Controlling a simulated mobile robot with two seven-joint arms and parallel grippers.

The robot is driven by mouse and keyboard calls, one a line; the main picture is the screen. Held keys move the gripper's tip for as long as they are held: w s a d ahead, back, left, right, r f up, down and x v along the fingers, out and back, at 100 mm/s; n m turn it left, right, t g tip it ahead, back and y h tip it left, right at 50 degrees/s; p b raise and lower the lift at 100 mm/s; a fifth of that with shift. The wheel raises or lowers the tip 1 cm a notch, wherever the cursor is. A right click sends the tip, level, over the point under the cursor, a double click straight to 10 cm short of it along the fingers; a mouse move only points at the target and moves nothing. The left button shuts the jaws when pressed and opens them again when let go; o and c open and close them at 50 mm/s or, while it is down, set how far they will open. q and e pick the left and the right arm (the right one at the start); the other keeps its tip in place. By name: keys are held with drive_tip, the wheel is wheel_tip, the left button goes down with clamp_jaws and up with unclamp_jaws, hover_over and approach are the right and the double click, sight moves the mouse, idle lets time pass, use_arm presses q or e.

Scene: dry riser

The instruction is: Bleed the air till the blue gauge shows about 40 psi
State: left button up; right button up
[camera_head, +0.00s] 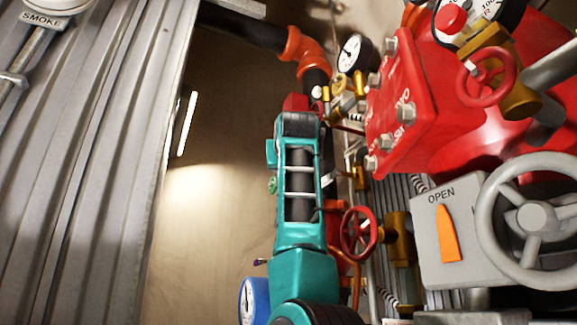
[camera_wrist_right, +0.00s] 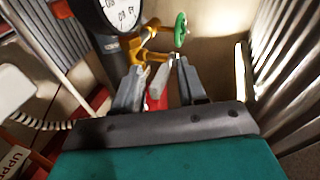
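The blue gauge (camera_head: 259,301) is at the bottom of the head view. Its white face is turned edge-on and partly cut off, so I cannot read it. My teal right arm stands upright in the middle of that view and hides what is behind it. In the right wrist view my right gripper (camera_wrist_right: 160,66) has its grey fingers apart, pointing at brass fittings (camera_wrist_right: 154,53). A red part (camera_wrist_right: 157,98) shows between the fingers; contact is unclear. A small green handwheel (camera_wrist_right: 181,29) is just beyond the right fingertip. My left gripper is not in view.
A black-rimmed gauge (camera_head: 353,53) is beside a red bolted housing (camera_head: 397,110). Red handwheels (camera_head: 359,233) and a grey wheel marked OPEN (camera_head: 535,220) crowd the right. Corrugated metal (camera_head: 90,150) stands left, with open space before the beige wall (camera_head: 215,230).

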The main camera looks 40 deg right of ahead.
drive_tip(key=b+v, duration=0.4)
drive_tip(key=v, duration=0.9)
drive_tip(key=shift+d, duration=0.1)
